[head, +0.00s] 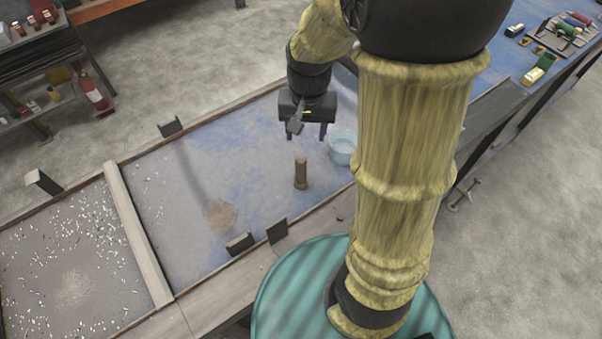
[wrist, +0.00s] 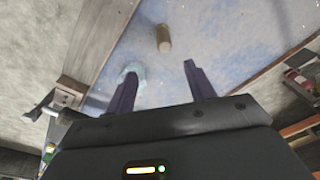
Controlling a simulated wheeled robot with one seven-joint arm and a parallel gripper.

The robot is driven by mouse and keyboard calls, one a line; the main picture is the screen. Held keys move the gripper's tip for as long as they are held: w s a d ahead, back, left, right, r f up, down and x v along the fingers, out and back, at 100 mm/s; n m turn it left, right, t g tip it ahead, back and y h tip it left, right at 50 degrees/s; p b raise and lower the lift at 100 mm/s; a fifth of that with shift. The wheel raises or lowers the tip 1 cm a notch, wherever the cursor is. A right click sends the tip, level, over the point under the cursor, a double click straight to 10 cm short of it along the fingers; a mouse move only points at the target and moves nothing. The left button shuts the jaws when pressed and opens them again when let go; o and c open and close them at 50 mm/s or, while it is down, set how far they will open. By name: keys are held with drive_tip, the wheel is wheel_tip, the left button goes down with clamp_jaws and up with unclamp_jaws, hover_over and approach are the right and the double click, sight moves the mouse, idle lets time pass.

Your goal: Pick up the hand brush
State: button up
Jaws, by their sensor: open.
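A brown, roughly cylindrical object (head: 301,173) stands upright on the blue, worn tabletop (head: 262,150). It may be the hand brush, but I make out no bristles and cannot tell. It also shows in the wrist view (wrist: 163,38), beyond the fingertips and between their lines. My gripper (head: 311,134) is open and empty, pointing down above the table and just behind the brown object in the head view. Its two dark fingers also show in the wrist view (wrist: 160,70). Nothing is between them.
A pale blue clear bowl (head: 342,150) stands right of the brown object, close to my gripper. A wooden divider (head: 138,235) separates a section strewn with small bits. Dark brackets (head: 277,231) line the edge. Tools (head: 568,28) lie at the far right.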

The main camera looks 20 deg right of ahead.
sight(301, 166)
drive_tip(key=shift+w+r+m+g, duration=0.3)
drive_tip(key=shift+w+r+m, duration=0.2)
drive_tip(key=shift+w+m, duration=0.3)
drive_tip(key=shift+w+d, duration=0.1)
wheel_tip(301, 166, down, 12)
drive_tip(key=shift+f+p, duration=0.15)
drive_tip(key=shift+p, duration=0.85)
drive_tip(key=shift+f, duration=0.1)
drive_tip(key=shift+a+f+p, duration=0.2)
drive_tip(key=shift+f+p, duration=0.3)
drive_tip(key=shift+f, duration=0.75)
drive_tip(key=shift+a+f+p, duration=0.2)
drive_tip(key=shift+f+p, duration=0.3)
drive_tip(key=shift+f, duration=0.75)
